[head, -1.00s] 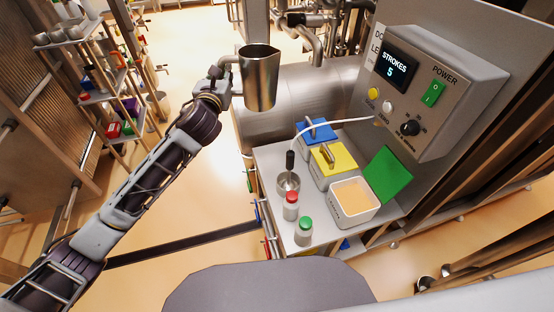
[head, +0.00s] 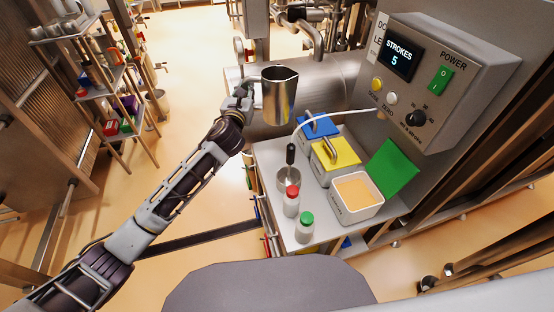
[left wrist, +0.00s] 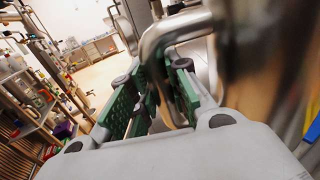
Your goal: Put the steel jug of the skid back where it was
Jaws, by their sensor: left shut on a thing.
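The steel jug (head: 280,97) is upright in the air in the head view, in front of the big steel cylinder and above the back left of the small work table. My left gripper (head: 246,92) is shut on the jug's handle, at the jug's left side. In the left wrist view the green finger pads (left wrist: 155,95) close around the bent steel handle (left wrist: 172,38), and the blurred jug body (left wrist: 262,60) fills the right. The jug's base is clear of any surface as far as I can tell. My right gripper is not in view.
The work table (head: 262,158) holds blue (head: 318,127), yellow (head: 338,152) and open powder (head: 357,196) bins, a small steel cup (head: 288,180), and red-capped (head: 292,200) and green-capped (head: 305,226) bottles. A control box (head: 450,75) reads STROKES 5. A shelf rack (head: 95,85) stands at left.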

